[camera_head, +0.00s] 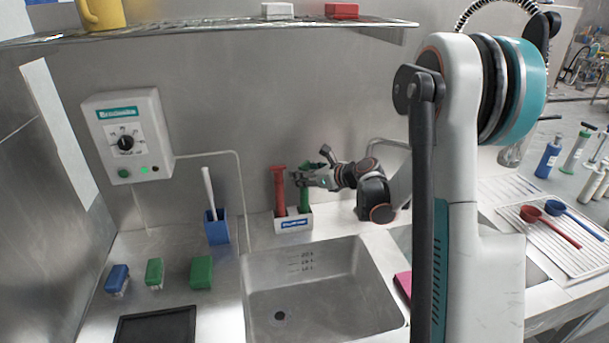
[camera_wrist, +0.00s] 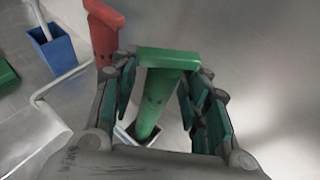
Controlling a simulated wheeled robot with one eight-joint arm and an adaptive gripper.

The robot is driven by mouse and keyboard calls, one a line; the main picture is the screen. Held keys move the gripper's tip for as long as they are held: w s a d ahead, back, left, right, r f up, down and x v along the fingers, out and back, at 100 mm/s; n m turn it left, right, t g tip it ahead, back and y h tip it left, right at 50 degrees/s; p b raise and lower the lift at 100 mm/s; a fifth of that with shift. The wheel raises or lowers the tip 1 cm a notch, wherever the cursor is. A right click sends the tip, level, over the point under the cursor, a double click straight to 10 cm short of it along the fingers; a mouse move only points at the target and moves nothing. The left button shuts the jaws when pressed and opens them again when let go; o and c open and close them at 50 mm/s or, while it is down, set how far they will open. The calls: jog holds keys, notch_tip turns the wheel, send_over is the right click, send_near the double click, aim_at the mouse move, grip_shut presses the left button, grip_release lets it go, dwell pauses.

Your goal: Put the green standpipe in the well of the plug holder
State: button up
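The green standpipe (camera_head: 304,197) stands upright beside the red standpipe (camera_head: 279,188) at the white plug holder (camera_head: 295,222), behind the sink. In the wrist view the green standpipe (camera_wrist: 160,95) has its crosspiece towards the camera, and its lower end goes down into the pale holder (camera_wrist: 125,132). My gripper (camera_head: 303,179) is around its upper part. In the wrist view the fingers of my gripper (camera_wrist: 160,88) are spread on both sides of the pipe, with a gap on the left; contact on the right is unclear. The holder's well is largely hidden.
The sink basin (camera_head: 325,285) lies in front of the holder. A blue cup with a white-handled brush (camera_head: 217,230) stands to the left. The steel wall is close behind, with a wire shelf (camera_head: 210,32) above.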

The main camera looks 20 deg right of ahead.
jog(key=p+v, duration=0.2)
jog(key=v, duration=1)
jog(key=shift+r+p, duration=0.2)
jog(key=shift+p, duration=0.1)
